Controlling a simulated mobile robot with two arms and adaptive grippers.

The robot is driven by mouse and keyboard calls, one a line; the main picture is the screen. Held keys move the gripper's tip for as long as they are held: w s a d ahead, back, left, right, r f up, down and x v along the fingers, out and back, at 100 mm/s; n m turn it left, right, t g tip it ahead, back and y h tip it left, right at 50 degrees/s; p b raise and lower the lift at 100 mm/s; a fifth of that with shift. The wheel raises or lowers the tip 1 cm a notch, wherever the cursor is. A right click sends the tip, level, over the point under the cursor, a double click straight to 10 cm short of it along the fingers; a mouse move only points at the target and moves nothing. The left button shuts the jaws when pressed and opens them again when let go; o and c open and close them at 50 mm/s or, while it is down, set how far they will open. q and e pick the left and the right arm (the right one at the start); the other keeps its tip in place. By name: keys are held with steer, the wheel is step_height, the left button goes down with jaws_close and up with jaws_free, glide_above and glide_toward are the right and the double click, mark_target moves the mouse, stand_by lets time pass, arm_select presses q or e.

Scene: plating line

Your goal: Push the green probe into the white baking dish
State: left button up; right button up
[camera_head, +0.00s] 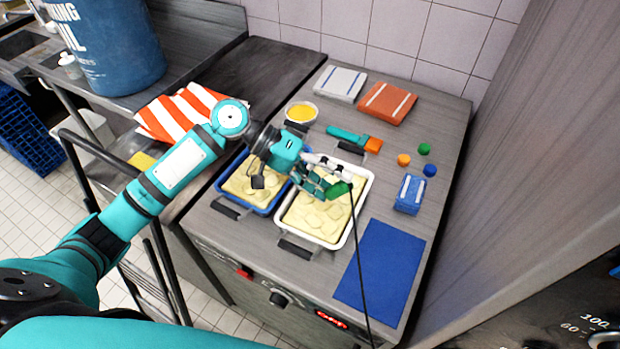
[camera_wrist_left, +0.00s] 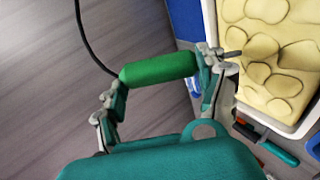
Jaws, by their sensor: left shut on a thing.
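The green probe (camera_head: 338,189) has a thick green handle and a black cable that trails down toward the counter's front. My left gripper (camera_head: 325,180) is shut on the handle, above the right part of the white baking dish (camera_head: 361,205). In the left wrist view, the probe (camera_wrist_left: 158,70) lies across between the fingers of the gripper (camera_wrist_left: 163,88). Its thin metal tip (camera_wrist_left: 233,54) points toward the pale, sliced-topped food (camera_wrist_left: 280,55) in the white dish (camera_wrist_left: 212,22). I cannot tell whether the tip touches the food. My right gripper is not in view.
A blue baking dish (camera_head: 228,197) with similar food stands left of the white one. A blue mat (camera_head: 380,272) lies at front right.

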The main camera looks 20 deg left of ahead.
arm_select(q)
steer(key=w+a+r+n+t+h+p, duration=0.3)
steer(key=w+a+n+t+h, duration=0.1)
steer(key=w+n+h, duration=0.1)
step_height(320, 180, down, 6)
steer(key=b, duration=0.4)
steer(key=shift+d, duration=0.2)
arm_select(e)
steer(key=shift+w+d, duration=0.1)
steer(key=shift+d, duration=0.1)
arm_select(q)
steer(key=shift+w, duration=0.1)
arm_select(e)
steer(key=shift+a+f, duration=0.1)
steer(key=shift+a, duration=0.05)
arm_select(q)
steer(key=shift+a+b, duration=0.1)
steer(key=shift+b, duration=0.3)
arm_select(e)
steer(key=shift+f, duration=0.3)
arm_select(q)
steer(key=shift+f+b, duration=0.3)
steer(key=shift+b, duration=0.1)
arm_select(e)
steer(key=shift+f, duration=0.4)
arm_select(q)
steer(key=shift+f+b, duration=0.75)
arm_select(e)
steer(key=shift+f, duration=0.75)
